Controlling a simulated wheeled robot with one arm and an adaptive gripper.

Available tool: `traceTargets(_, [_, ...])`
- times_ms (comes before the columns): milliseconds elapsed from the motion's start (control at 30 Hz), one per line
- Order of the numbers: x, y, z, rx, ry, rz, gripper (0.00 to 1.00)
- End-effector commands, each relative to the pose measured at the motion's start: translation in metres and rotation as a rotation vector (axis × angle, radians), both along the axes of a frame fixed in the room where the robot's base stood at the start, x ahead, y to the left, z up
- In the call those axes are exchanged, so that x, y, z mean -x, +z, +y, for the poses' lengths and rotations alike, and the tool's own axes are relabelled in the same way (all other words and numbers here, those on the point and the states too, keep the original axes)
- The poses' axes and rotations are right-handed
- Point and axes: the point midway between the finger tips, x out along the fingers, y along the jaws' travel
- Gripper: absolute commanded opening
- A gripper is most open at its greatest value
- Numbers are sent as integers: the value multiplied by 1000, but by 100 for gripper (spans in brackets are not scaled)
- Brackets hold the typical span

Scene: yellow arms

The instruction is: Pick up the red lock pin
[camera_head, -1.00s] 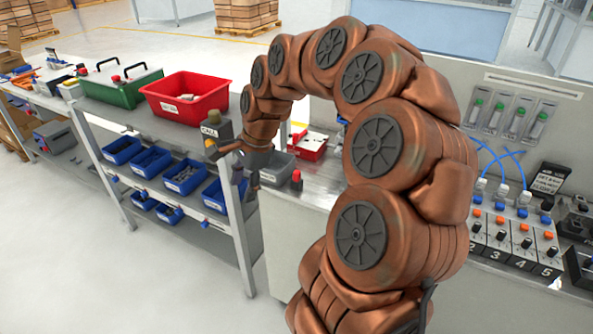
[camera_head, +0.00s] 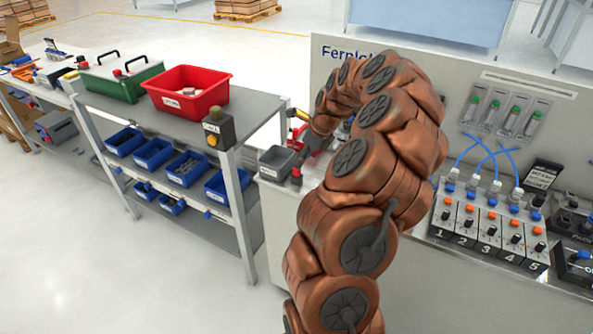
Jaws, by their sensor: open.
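The red lock pin (camera_head: 296,171) is a small red-topped piece near the left front edge of the grey workbench, right of a small grey bin (camera_head: 277,158). My gripper (camera_head: 301,158) points down close to the lock pin, with its dark fingers open. It is small and partly merged with the dark parts and red things behind it. I cannot tell whether the fingers are around the pin, beside it or touching it. The pin's lower part is hard to make out.
Numbered valve modules (camera_head: 487,228) stand right of my arm.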

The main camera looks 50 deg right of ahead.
Motion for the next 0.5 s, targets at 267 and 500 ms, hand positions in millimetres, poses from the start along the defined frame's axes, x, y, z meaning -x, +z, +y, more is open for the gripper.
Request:
traceTargets(267, [-12,-22,5,-3,3,2,51])
traceTargets(500, [-19,-43,6,0,2,1,51])
